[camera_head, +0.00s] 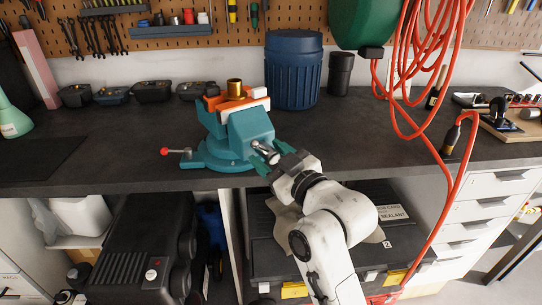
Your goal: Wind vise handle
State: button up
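The teal vise (248,130) stands on the dark bench top near its front edge, its screw end facing me. An orange piece, a white block and a brass-coloured cylinder (235,87) show at its jaws. A silver part that looks like the vise handle (265,153) shows at the front of the vise. My gripper (270,158) is right at this part, reaching from the lower right. The fingertips are small and partly hidden, so I cannot tell whether they touch or close on the handle.
A blue ribbed bin (293,72) and a black canister (340,75) stand behind the vise. A red hose (449,185) hangs down over the bench on the right. Small black trays (152,91) line the back. The bench left of the vise is mostly clear.

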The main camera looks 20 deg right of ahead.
jog(key=shift+s+d, duration=0.1)
jog(key=v, duration=1)
jog(key=shift+s+b, duration=0.35)
jog(key=shift+b, duration=0.05)
jog(key=s+f+m+g+h+p, duration=0.1)
jog(key=s+f+g, duration=0.2)
jog(key=f, duration=0.3)
jog(key=s+d+f+m+g+p, duration=0.1)
jog(key=s+f+g, duration=0.1)
jog(key=f, duration=0.3)
jog(key=s+f+m+g+h+p, duration=0.1)
jog(key=s+f+g, duration=0.2)
jog(key=f, duration=0.3)
jog(key=s+d+f+m+g, duration=0.1)
jog(key=s+f+g, duration=0.2)
jog(key=s, duration=0.3)
jog(key=s+d+f+m+g+h+p, duration=0.1)
jog(key=s+f+g, duration=0.1)
jog(key=s+f, duration=0.2)
jog(key=s+d+f+m+g+h+p, duration=0.1)
jog(key=s+d+f+g, duration=0.1)
jog(key=s, duration=0.7)
jog(key=shift+s+f+g, duration=0.25)
jog(key=shift+f+g, duration=0.55)
jog(key=shift+f, duration=0.35)
